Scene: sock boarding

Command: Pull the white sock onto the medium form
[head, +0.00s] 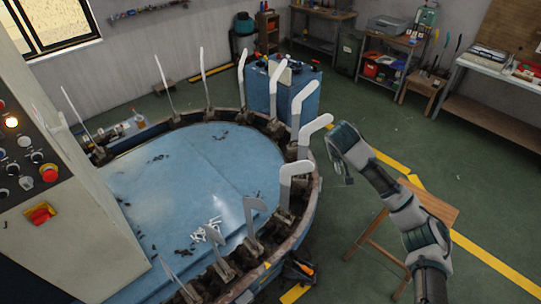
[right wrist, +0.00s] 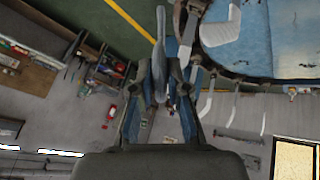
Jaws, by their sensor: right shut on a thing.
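My right gripper (head: 343,155) is raised just right of the white L-shaped forms on the round machine's rim. In the right wrist view my right gripper (right wrist: 158,100) is shut on a narrow pale grey piece (right wrist: 158,60), which looks like the white sock seen edge-on. I cannot tell whether it is around a form. The nearest form (head: 315,127) stands upright just left of the gripper, with its toe pointing right. More white forms stand in front (head: 296,168) and behind (head: 303,97). I cannot tell which is the medium form. My left gripper is out of view.
The round blue table (head: 200,170) has forms all along its rim, and small white pieces (head: 208,231) lie on it. A control cabinet (head: 75,215) stands at left. A wooden stand (head: 440,205) is under my right arm. Open green floor lies right of the machine.

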